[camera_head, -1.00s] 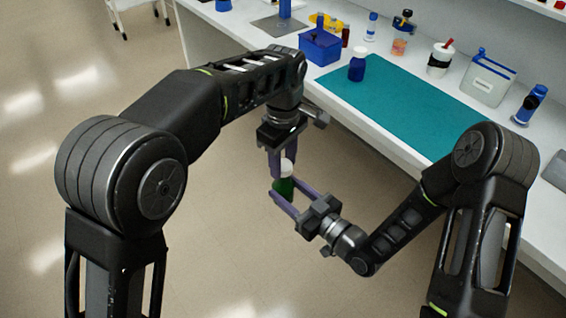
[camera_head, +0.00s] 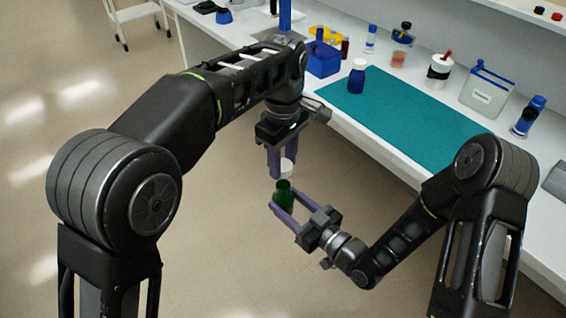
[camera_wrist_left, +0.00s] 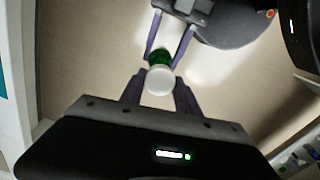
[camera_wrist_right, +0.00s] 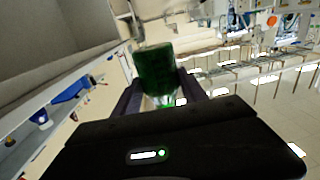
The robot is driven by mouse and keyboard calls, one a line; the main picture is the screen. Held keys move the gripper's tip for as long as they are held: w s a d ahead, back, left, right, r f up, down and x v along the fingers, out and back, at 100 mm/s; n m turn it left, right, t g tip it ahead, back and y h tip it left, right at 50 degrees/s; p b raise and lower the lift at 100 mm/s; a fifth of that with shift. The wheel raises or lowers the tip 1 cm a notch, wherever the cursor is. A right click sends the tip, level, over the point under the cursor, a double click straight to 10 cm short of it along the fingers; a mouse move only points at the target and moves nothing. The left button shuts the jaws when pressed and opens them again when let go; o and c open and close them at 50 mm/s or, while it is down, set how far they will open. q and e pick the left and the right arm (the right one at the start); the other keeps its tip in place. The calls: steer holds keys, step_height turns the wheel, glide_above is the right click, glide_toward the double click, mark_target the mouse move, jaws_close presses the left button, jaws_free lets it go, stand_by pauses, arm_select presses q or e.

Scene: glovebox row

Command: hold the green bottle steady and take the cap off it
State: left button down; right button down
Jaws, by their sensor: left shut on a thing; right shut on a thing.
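The green bottle (camera_head: 284,195) is upright in the air over the floor, in front of the bench. My right gripper (camera_head: 283,209) is shut on its body from the side; the bottle also shows in the right wrist view (camera_wrist_right: 154,70). The white cap (camera_head: 287,166) is off the bottle, a small gap above its open neck. My left gripper (camera_head: 281,172) points down and is shut on the cap. In the left wrist view the cap (camera_wrist_left: 160,80) covers part of the green bottle (camera_wrist_left: 160,57) below it.
The white bench (camera_head: 375,140) with a teal mat (camera_head: 400,110) lies behind and to the right. A blue bottle (camera_head: 357,77) stands on the mat, and a blue box (camera_head: 322,58) stands behind it. The floor beneath my grippers is clear.

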mark_target(283, 195)
arm_select(q)
steer(key=shift+f, duration=0.1)
